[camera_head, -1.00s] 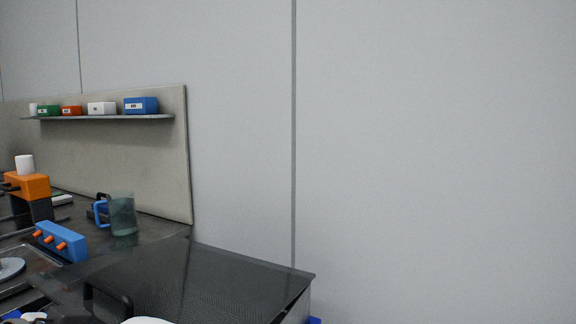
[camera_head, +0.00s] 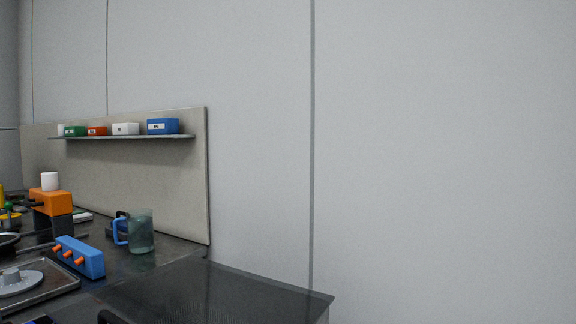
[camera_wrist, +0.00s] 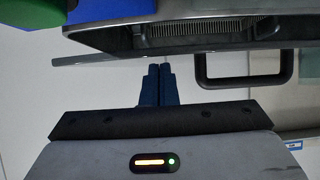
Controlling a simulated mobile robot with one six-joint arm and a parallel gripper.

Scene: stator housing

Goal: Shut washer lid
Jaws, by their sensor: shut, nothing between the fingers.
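A dark, see-through mesh lid (camera_head: 205,290) lies at the bottom of the head view, its top looking nearly flat. A black handle (camera_head: 108,317) just shows at the lower edge. In the wrist view, a black looped handle (camera_wrist: 245,82) stands off a thin grey panel edge (camera_wrist: 110,57), beside a grey body with a ribbed inside (camera_wrist: 205,33). My gripper (camera_wrist: 157,68) is shut and empty, its blue fingertips close to the panel edge, left of the handle. Contact with the panel cannot be told. My gripper is outside the head view. Whether the lid is fully seated cannot be told.
A clear mug with a blue handle (camera_head: 141,232), a blue block with orange knobs (camera_head: 79,256) and a metal tray (camera_head: 50,283) stand on the bench left of the lid. A shelf (camera_head: 125,137) holds small boxes. Green (camera_wrist: 28,8) and blue (camera_wrist: 85,14) shapes fill the wrist view's upper left.

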